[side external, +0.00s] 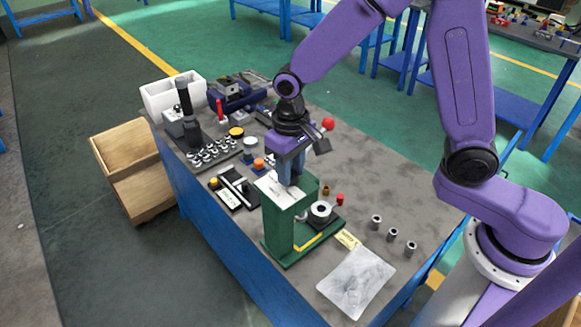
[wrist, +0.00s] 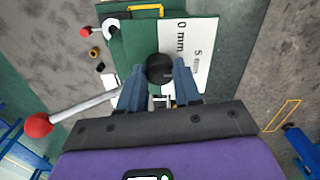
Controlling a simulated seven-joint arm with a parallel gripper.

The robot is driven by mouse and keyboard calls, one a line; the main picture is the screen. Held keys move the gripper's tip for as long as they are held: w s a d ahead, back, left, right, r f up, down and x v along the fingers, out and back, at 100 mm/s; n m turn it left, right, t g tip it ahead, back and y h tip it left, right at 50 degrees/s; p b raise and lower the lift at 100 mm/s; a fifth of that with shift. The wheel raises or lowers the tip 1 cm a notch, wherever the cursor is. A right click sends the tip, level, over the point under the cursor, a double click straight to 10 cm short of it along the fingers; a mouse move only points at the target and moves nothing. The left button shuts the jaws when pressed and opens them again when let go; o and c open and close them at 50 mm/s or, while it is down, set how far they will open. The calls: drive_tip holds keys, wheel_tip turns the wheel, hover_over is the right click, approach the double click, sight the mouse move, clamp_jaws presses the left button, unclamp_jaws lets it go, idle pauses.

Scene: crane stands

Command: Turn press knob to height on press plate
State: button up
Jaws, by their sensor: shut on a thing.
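The green press (side external: 277,235) stands on the bench in the side view. The black press knob (wrist: 160,68) sits at the plate's left edge in the wrist view. My gripper (side external: 289,183) points down over the press top. In the wrist view my gripper (wrist: 160,72) is shut on the knob, one finger on each side. The knob is hidden by the fingers in the side view.
A lever with a red ball (wrist: 38,125) sticks out left of my gripper in the wrist view; the ball shows in the side view (side external: 328,124). Small metal cylinders (side external: 393,234) and a clear bag (side external: 356,282) lie right of the press. A white bin (side external: 172,95) stands at the back left.

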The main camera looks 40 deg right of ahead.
drive_tip(key=o, duration=1)
drive_tip(key=shift+o, duration=0.2)
drive_tip(key=shift+r, duration=0.15)
wheel_tip(320, 180, up, 17)
